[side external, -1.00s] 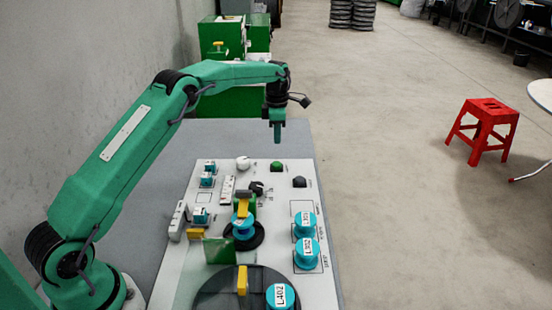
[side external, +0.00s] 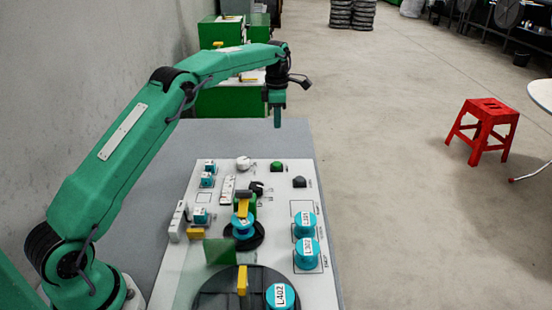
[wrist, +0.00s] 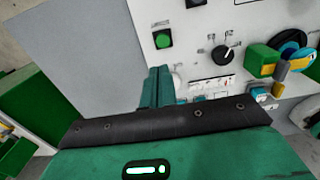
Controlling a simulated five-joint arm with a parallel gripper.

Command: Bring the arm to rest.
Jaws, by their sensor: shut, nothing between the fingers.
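My gripper (side external: 277,116) hangs with its fingers pointing down in the side external view, above the far end of the white panel (side external: 222,256) and apart from it. Its fingers are together with nothing between them. In the wrist view the closed fingers (wrist: 158,88) show at the middle, with the panel beyond them. My arm is raised and stretched out toward the back. No blue cable can be made out.
The panel carries blue spools (side external: 305,224), a green button (side external: 277,167), a dark knob (wrist: 222,55) and a green plate (side external: 219,251). It lies on a grey table (side external: 165,215). A wall is at left. A red stool (side external: 483,130) stands on open floor at right.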

